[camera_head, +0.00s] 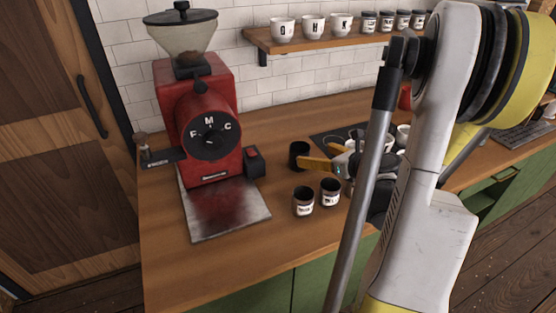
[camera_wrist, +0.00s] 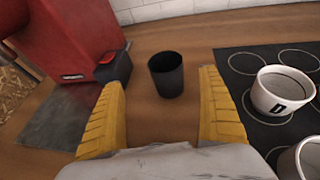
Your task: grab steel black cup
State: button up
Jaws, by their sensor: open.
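The black cup (camera_wrist: 166,75) stands upright on the wooden counter, dark and plain. In the wrist view it sits between and just beyond the two yellow fingertips of my gripper (camera_wrist: 162,100), not touching either. In the head view the cup (camera_head: 298,154) is right of the red grinder, and my gripper (camera_head: 316,155) reaches toward it from the right. My gripper is open and empty. My arm hides part of the counter to the right.
A red grinder (camera_head: 195,110) with a metal tray (camera_head: 225,208) stands left of the cup. Two dark labelled jars (camera_head: 303,201) (camera_head: 330,191) stand in front. A wall shelf (camera_head: 300,44) holds cups and jars.

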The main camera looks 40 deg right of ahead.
aim_at(294, 146)
jog(key=b+x, duration=0.1)
jog(key=x, duration=0.2)
jog(key=b+x, duration=0.1)
jog(key=x, duration=0.2)
jog(key=d+b+x, duration=0.1)
jog(key=x, duration=0.3)
jog(key=shift+d, duration=0.1)
jog(key=shift+c, duration=0.6)
jog(key=c, duration=1.2)
jog(key=shift+r, duration=0.1)
